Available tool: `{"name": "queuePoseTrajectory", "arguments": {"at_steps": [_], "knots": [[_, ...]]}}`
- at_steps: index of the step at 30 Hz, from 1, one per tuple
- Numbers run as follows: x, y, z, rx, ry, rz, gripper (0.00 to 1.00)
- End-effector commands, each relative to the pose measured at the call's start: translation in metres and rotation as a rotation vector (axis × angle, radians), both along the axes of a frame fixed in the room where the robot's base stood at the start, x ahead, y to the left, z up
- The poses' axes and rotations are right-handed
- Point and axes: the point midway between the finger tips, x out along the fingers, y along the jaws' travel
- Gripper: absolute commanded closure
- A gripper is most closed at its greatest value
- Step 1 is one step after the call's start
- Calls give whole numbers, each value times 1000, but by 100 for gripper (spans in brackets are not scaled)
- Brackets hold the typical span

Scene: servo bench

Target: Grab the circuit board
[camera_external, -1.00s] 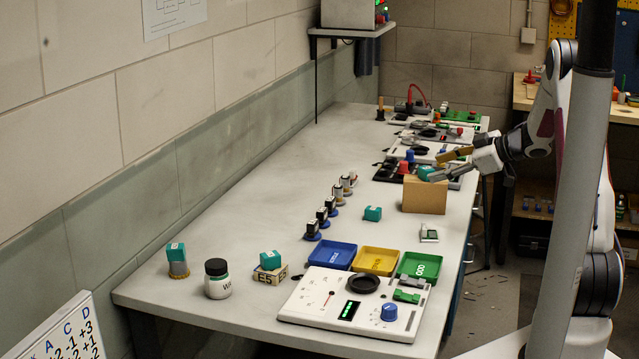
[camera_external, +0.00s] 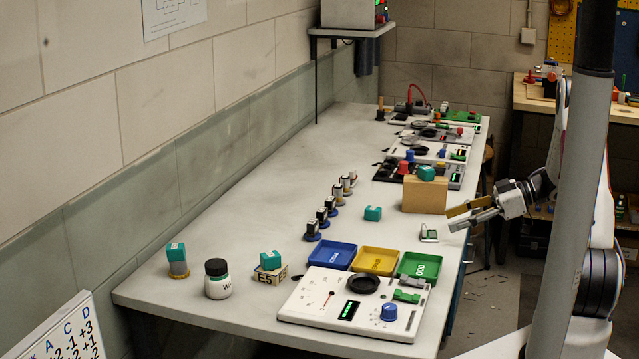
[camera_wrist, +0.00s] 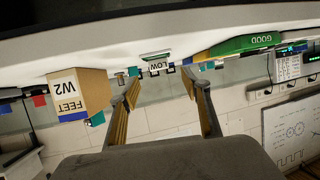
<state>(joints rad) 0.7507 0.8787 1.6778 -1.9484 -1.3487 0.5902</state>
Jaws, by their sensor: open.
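A small flat white piece with a green part (camera_external: 429,233), which looks like the circuit board, lies near the right edge of the bench, in front of the cardboard box. In the wrist view a small green and white piece (camera_wrist: 155,57), probably the same one, shows just beyond my fingertips. My gripper (camera_external: 451,220) is open and empty at the bench's right edge, just right of the piece and apart from it. Its two fingers also show spread in the wrist view (camera_wrist: 160,78).
A cardboard box (camera_external: 425,195) with a teal block (camera_external: 426,173) on top stands behind the piece. A green tray (camera_external: 419,265), a yellow tray (camera_external: 376,261) and a blue tray (camera_external: 332,256) lie in front. Another teal block (camera_external: 373,213) sits to the left.

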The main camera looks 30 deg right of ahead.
Motion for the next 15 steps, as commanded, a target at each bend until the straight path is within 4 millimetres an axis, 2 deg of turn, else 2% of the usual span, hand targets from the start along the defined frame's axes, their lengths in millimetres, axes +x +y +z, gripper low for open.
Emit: {"name": "queuePoseTrajectory", "arguments": {"at_steps": [15], "knots": [[13,21,-9,0,0,-1,53]]}}
